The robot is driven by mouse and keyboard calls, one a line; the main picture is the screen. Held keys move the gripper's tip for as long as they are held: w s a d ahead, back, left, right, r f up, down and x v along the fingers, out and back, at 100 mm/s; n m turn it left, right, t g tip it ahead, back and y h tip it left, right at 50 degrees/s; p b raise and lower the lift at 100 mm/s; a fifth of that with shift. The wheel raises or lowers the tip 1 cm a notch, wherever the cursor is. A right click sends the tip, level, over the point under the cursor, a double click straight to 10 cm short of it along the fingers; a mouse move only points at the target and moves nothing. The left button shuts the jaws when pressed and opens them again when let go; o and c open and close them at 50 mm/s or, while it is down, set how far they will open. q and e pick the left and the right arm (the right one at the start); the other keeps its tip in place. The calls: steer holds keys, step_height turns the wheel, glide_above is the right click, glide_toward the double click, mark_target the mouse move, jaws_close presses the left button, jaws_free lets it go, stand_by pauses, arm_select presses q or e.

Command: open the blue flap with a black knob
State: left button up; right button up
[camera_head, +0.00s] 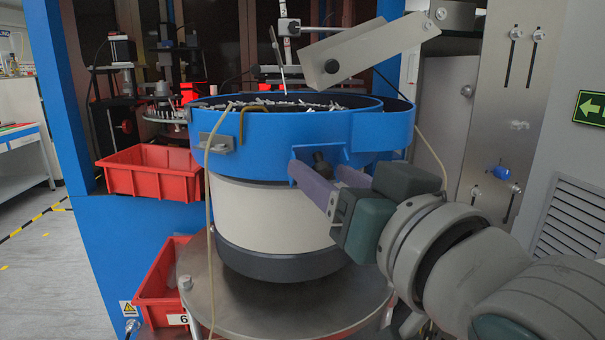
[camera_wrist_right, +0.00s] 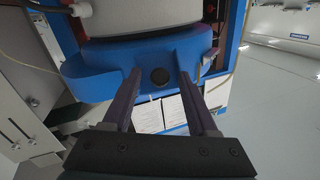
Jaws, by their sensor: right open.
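The black knob (camera_head: 321,160) sits on the blue flap (camera_head: 306,153) at the front right of the round blue bowl. The flap's edges are hard to tell from the bowl wall. My right gripper (camera_head: 316,168) has two purple fingers pointing at the flap, one on each side of the knob. In the right wrist view the knob (camera_wrist_right: 160,76) shows between the open fingertips (camera_wrist_right: 158,77), with a gap on both sides. The fingers partly cover the flap in the head view. I cannot tell how far the tips reach past the knob. My left gripper is out of view.
The blue bowl (camera_head: 262,133) stands on a white drum (camera_head: 262,215) over a round metal plate (camera_head: 285,310). Red bins (camera_head: 150,181) are at left. A slanted metal chute (camera_head: 355,52) hangs above the bowl. A metal panel (camera_head: 505,100) stands at right.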

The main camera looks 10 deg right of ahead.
jaws_close()
stand_by(0.4)
